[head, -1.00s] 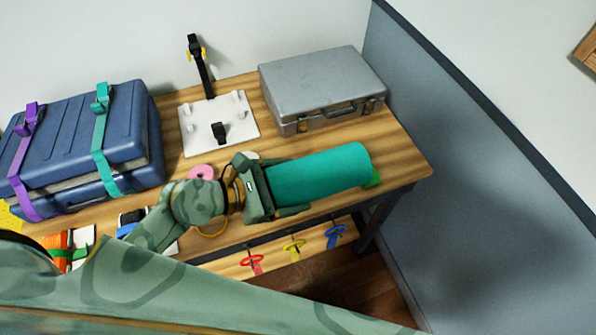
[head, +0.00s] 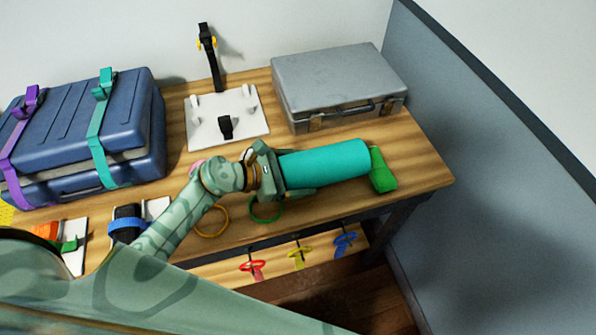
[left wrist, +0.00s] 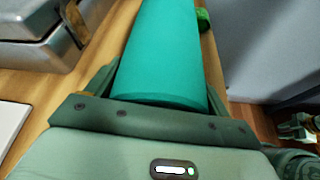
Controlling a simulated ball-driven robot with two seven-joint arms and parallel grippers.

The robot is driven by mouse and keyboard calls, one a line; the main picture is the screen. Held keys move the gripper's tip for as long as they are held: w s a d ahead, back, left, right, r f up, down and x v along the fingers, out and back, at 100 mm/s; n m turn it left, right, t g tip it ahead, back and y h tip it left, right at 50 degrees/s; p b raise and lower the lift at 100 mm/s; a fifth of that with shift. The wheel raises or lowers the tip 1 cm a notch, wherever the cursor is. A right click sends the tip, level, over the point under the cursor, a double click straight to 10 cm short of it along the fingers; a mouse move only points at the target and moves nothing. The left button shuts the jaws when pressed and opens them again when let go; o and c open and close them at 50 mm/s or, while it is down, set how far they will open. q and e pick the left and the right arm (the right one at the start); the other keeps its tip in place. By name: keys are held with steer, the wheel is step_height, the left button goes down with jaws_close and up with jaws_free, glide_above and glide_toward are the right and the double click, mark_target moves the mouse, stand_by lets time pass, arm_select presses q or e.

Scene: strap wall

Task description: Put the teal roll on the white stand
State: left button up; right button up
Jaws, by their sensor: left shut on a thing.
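The teal roll (head: 325,161) lies on its side in my left gripper (head: 290,175), which is shut on its near-left end. The roll points to the right, over the front right part of the wooden table. In the left wrist view the roll (left wrist: 165,50) runs straight away from the fingers. I cannot tell how far it is above the wood. The white stand (head: 240,105) is at the back middle of the table, behind and left of the roll, with small pegs and black straps, and holds nothing.
A grey metal case (head: 335,85) stands right of the stand. A blue suitcase (head: 80,140) with purple and teal straps stands on the left. A green block-like item (head: 382,170) lies beyond the roll's far end. Coloured rings (head: 300,256) hang along the front edge.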

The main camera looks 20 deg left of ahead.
arm_select(q)
steer(key=shift+f, duration=0.15)
steer(key=o, duration=1)
steer(key=shift+r, duration=0.2)
steer(key=v, duration=1.2)
steer(key=shift+p, duration=0.35)
